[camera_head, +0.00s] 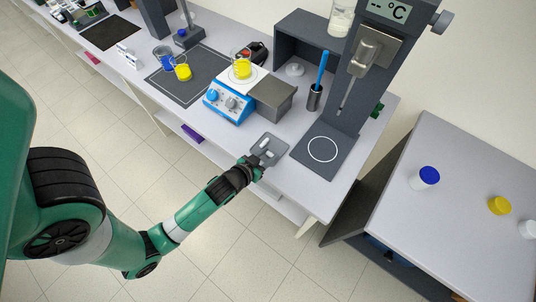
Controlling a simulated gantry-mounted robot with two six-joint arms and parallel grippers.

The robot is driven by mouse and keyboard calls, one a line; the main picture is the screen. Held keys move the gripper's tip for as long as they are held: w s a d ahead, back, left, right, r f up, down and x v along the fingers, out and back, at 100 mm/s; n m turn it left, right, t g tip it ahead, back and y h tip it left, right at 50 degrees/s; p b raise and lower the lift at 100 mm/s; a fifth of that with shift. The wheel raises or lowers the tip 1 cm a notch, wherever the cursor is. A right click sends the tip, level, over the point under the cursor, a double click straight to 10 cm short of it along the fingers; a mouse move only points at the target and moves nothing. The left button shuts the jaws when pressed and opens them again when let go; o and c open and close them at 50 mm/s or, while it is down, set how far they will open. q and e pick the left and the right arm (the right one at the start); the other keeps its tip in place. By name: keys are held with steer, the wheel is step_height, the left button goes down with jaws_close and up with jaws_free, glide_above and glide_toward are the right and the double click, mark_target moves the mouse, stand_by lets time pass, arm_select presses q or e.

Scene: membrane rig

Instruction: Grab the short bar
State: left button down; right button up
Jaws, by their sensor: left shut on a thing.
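A small grey tray (279,152) lies on the front edge of the bench, with small white bar shapes on it. My left arm reaches up from the lower left, and my left gripper (259,160) is at the near side of the tray. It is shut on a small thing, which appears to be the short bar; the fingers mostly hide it. A white bar (268,142) shows on the far part of the tray, beyond the fingers. My right gripper is not in view.
A blue hotplate stirrer (229,104) with a beaker of yellow liquid (242,69) stands behind the tray. A grey box (273,98) is beside it. A tall rig with a circle-marked base (322,150) stands right. A side table (455,210) holds capped jars.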

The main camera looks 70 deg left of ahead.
arm_select(q)
step_height(320, 180, up, 4)
steer(key=p, duration=0.3)
steer(key=shift+f, duration=0.25)
steer(key=p+v, duration=0.4)
steer(key=v, duration=1.2)
steer(key=shift+d+r+p, duration=0.2)
steer(key=shift+r+p, duration=0.15)
steer(key=shift+r, duration=0.15)
